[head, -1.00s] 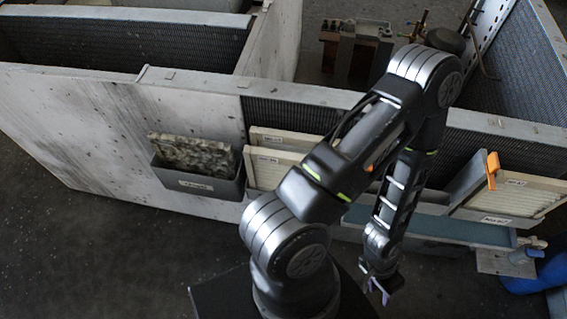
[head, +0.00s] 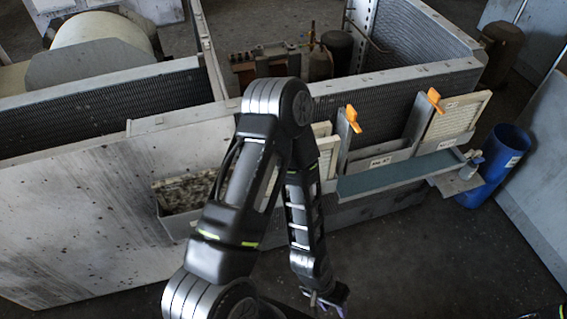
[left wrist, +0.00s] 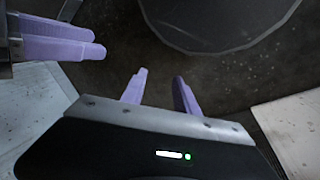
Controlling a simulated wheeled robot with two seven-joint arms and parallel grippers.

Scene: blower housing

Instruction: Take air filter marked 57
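A cream pleated filter (head: 458,117) stands in a slot at the right end of the housing in the head view. Its small label is too blurred to read, and so is the label on the empty-looking slot (head: 378,163) left of it. Another pale filter (head: 327,155) is partly hidden behind my left arm. I cannot tell which one is marked 57. My left gripper (head: 328,300) hangs low in front of the housing, well away from the filters. In the left wrist view its purple fingers (left wrist: 160,84) are apart and empty. Another purple-fingered gripper (left wrist: 75,42), apparently my right, shows at the left edge.
Orange clips (head: 434,98) sit at the slots. A blue-grey ledge (head: 400,177) runs below them. A blue bin (head: 497,165) stands at the right. A dirty filter (head: 183,193) sits in a holder at the left. The floor in front is clear.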

